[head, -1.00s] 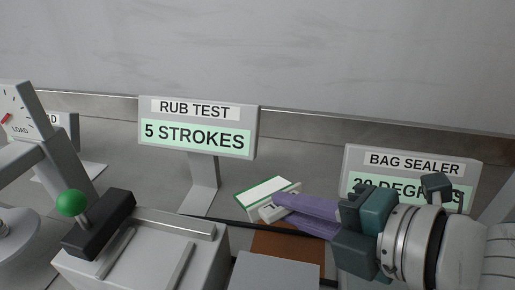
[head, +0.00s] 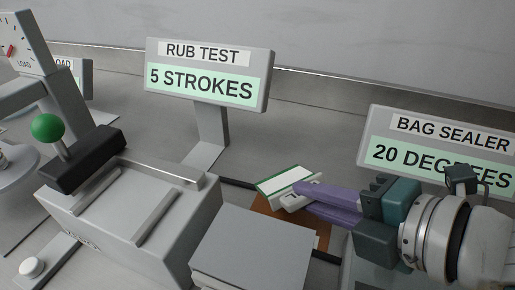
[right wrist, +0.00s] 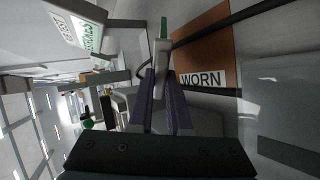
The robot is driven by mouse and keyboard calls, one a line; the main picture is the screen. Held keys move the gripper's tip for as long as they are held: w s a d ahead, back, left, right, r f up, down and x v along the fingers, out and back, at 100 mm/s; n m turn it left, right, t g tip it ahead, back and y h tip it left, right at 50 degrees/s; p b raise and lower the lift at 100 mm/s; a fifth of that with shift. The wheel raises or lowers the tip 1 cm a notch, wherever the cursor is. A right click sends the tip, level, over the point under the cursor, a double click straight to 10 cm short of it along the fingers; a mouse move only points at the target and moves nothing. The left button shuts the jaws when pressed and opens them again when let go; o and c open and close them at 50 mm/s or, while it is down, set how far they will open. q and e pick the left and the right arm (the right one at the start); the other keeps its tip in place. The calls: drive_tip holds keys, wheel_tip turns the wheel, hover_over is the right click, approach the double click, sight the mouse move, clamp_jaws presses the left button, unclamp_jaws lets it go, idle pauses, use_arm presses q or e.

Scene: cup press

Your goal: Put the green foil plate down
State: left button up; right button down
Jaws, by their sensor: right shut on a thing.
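The green foil plate (head: 284,180) is a small flat piece with a white face and green edges, on a pale grey holder. My right gripper (head: 305,196) is shut on it by the holder, with purple fingers reaching in from the right. In the right wrist view the plate (right wrist: 163,28) shows edge-on, as a thin green strip above the grey holder between the fingertips. The plate is over or beside a brown mat (head: 322,228); I cannot tell whether it touches. In the right wrist view the mat (right wrist: 205,50) bears a "WORN" label. My left gripper is out of view.
A grey rub-test machine (head: 125,215) with a green-knobbed black block (head: 85,160) stands at left. A grey box (head: 250,245) is in front of the mat. The "RUB TEST" sign (head: 205,75) and "BAG SEALER" sign (head: 435,150) stand behind. A dark cable runs near the mat.

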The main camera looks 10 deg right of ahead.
wheel_tip(320, 180, down, 3)
drive_tip(key=shift+r+b, duration=0.15)
drive_tip(key=shift+b, duration=0.45)
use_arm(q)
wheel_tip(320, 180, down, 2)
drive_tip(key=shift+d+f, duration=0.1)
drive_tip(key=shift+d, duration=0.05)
use_arm(e)
drive_tip(key=c, duration=1)
unclamp_jaws()
drive_tip(key=shift+s+d+r+p, duration=0.15)
drive_tip(key=shift+r+p, duration=0.1)
drive_tip(key=shift+p, duration=0.15)
drive_tip(key=p+v, duration=0.5)
drive_tip(key=v, duration=0.1)
drive_tip(key=shift+s+r, duration=0.15)
drive_tip(key=shift+s, duration=0.05)
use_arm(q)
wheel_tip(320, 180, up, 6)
use_arm(e)
drive_tip(key=shift+s+d+r, duration=0.1)
drive_tip(key=shift+s+d, duration=0.2)
drive_tip(key=shift+s, duration=0.1)
